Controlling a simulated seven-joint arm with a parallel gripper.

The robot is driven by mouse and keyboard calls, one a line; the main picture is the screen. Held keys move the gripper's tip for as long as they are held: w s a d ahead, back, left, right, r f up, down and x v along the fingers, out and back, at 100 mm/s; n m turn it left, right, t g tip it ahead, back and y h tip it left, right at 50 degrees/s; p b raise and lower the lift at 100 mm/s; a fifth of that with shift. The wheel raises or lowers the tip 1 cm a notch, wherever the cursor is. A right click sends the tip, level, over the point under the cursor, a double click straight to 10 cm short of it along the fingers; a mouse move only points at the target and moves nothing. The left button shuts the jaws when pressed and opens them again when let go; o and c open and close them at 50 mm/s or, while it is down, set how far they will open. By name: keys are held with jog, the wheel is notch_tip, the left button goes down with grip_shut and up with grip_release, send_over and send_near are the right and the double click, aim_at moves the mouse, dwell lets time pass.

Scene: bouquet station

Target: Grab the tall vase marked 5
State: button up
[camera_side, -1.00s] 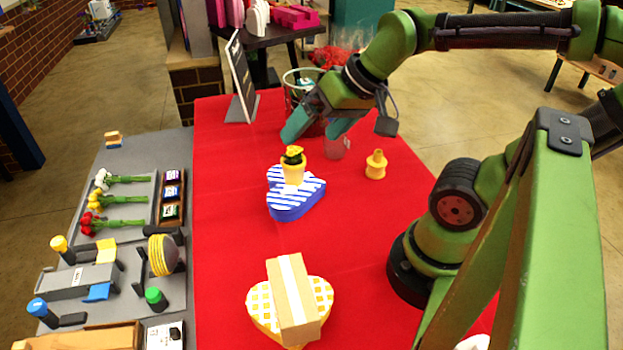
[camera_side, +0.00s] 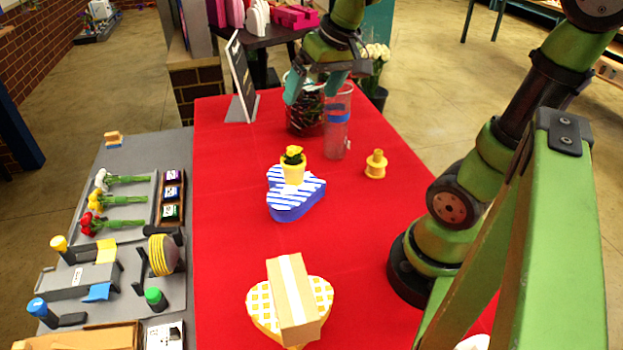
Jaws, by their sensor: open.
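A tall clear glass vase with a blue band (camera_side: 337,118) stands upright near the back of the red table. No number 5 can be read on it. A wider glass vase with dark contents (camera_side: 304,122) stands just to its left. My gripper (camera_side: 314,87) is open with teal fingers pointing down, at about the height of the vases' rims. Its right finger overlaps the tall vase's rim in the picture, and its left finger is over the wider vase. I cannot tell whether either finger touches glass.
A yellow spool-shaped thing (camera_side: 375,164) stands to the right. A small yellow flowerpot (camera_side: 293,168) sits on a blue striped heart box (camera_side: 296,198) in front. A dark sign (camera_side: 241,80) stands at the left. White flowers (camera_side: 377,55) are behind.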

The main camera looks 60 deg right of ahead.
aim_at(337, 105)
jog(key=w+d+r+n+g, duration=0.1)
jog(key=d+r+n+g, duration=0.1)
jog(key=d+n, duration=0.45)
jog(key=w+d+r+n+g, duration=0.1)
jog(key=d+r+n+g, duration=0.2)
jog(key=d, duration=0.7)
jog(key=shift+n, duration=0.55)
jog(key=shift+w+d+f, duration=0.15)
jog(key=shift+f, duration=2.8)
jog(key=shift+w+d+f, duration=0.1)
jog(key=shift+w+f, duration=0.1)
jog(key=shift+f, duration=2.8)
jog(key=shift+w+d+f, duration=0.15)
jog(key=shift+f, duration=2.8)
jog(key=shift+r, duration=0.1)
grip_shut()
